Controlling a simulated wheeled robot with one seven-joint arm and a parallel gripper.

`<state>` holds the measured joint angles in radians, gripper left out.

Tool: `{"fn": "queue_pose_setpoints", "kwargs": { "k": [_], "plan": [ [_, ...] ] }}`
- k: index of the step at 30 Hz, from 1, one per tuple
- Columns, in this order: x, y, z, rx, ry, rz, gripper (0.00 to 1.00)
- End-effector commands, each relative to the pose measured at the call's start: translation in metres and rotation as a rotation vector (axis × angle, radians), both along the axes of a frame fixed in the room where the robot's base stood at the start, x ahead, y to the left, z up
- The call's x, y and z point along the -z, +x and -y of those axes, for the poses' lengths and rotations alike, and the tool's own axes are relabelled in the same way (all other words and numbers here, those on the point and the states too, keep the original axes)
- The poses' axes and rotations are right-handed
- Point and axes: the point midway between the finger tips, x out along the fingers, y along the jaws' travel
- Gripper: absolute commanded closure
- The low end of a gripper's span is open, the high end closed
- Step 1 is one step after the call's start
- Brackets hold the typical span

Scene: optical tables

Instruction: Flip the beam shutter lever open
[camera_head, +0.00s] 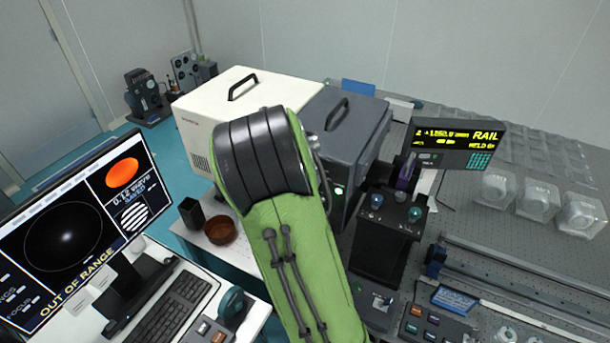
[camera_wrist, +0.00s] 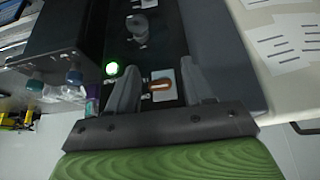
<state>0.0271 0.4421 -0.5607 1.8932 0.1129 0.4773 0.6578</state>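In the wrist view, a small orange-brown lever-like part (camera_wrist: 160,85) sits by a pale plate on a dark panel; it looks like the shutter lever, but its position is too small to read. My gripper (camera_wrist: 160,66) is open, with one grey finger on each side of this part and nothing visibly held. I cannot tell whether the fingers touch the panel. In the head view my green-sleeved arm reaches toward the dark grey housing (camera_head: 350,110), and my gripper and the lever are hidden behind the arm.
A green light (camera_wrist: 112,68) and a grey knob (camera_wrist: 138,28) are on the panel near my fingers. A white box (camera_head: 235,95) stands left of the housing. A black stand with knobs (camera_head: 385,235) and a rail display (camera_head: 458,145) are right. A monitor (camera_head: 75,230) and brown bowl (camera_head: 221,230) are left.

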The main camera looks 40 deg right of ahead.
Motion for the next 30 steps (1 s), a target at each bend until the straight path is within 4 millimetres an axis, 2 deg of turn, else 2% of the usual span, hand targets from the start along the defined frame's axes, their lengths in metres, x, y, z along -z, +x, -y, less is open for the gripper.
{"fn": "queue_pose_setpoints", "kwargs": {
  "k": [7,10,13,24,30],
  "plan": [
    [-0.001,0.000,0.000,0.001,-0.001,0.001,0.49],
    [-0.009,0.000,-0.004,-0.002,-0.001,0.005,0.49],
    [-0.028,-0.003,-0.015,-0.004,0.000,0.008,0.49],
    [-0.117,-0.020,-0.061,-0.003,0.000,0.006,0.49],
    [-0.138,-0.025,-0.072,-0.001,0.000,0.002,0.49]
  ]
}}
